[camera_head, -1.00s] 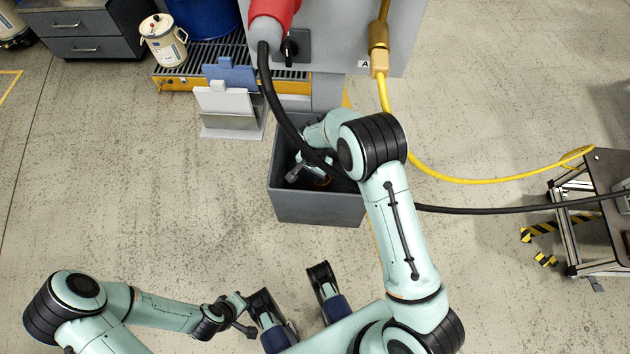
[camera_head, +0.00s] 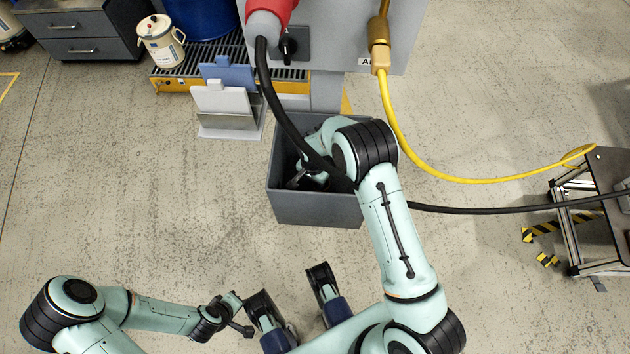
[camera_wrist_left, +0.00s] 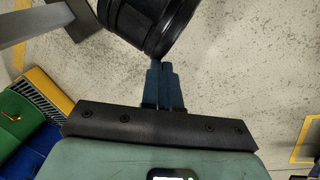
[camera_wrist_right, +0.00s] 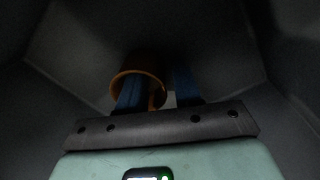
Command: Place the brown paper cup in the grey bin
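The grey bin (camera_head: 315,208) stands on the floor in the middle of the head view, below the pump cabinet. My right gripper (camera_wrist_right: 156,76) is down inside it. In the right wrist view the brown paper cup (camera_wrist_right: 122,78) is inside the dark bin, tilted with its rim toward the camera. The left-hand finger overlaps its opening, and the other finger is apart, to the right of the cup. Whether either finger touches the cup is hard to tell. My arm hides the cup in the head view. My left gripper (camera_wrist_left: 162,68) is shut and empty, away from the bin.
A black hose (camera_head: 280,110) runs down in front of the bin area, close to my right arm. A yellow hose (camera_head: 440,173) and a cart (camera_head: 590,220) are at the right. A white holder (camera_head: 225,105) stands left of the bin. Open floor lies in front.

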